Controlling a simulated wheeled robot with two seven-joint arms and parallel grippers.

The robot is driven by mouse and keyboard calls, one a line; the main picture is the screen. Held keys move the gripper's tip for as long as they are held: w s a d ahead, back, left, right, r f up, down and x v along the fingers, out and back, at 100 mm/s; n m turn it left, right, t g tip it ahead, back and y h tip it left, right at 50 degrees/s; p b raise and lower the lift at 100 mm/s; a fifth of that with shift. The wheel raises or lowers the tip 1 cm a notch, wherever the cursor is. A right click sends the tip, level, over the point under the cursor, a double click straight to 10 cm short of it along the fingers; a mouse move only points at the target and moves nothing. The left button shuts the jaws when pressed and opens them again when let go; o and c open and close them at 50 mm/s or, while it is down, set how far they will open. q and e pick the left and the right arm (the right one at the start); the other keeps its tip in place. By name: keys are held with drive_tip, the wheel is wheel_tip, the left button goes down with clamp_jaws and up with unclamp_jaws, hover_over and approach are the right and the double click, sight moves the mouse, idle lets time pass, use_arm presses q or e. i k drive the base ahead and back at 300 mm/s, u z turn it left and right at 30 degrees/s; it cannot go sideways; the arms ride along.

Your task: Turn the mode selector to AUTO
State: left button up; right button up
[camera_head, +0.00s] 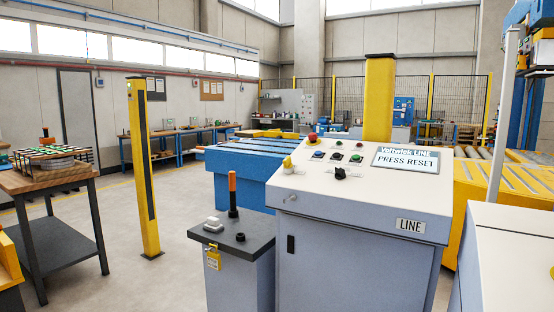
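A grey console (355,210) with a sloped white top stands right of centre. A black selector-like knob (340,173) sits near the middle of its panel. This may be the mode selector, but its markings and pointer direction are too small to read. Another dark knob or button (356,158) sits above it to the right. A display (405,159) on the panel has a line of text ending in "LINE" and below it "PRESS RESET". Neither of my grippers shows in the head view.
A grey pedestal (238,270) with an upright orange-topped handle (232,190) stands left of the console. A yellow post (144,165) stands farther left. Floor between them is clear.

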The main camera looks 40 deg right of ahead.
sight(340, 173)
drive_tip(key=z, duration=0.5)
drive_tip(key=i, duration=1.35)
drive_tip(key=z, duration=1)
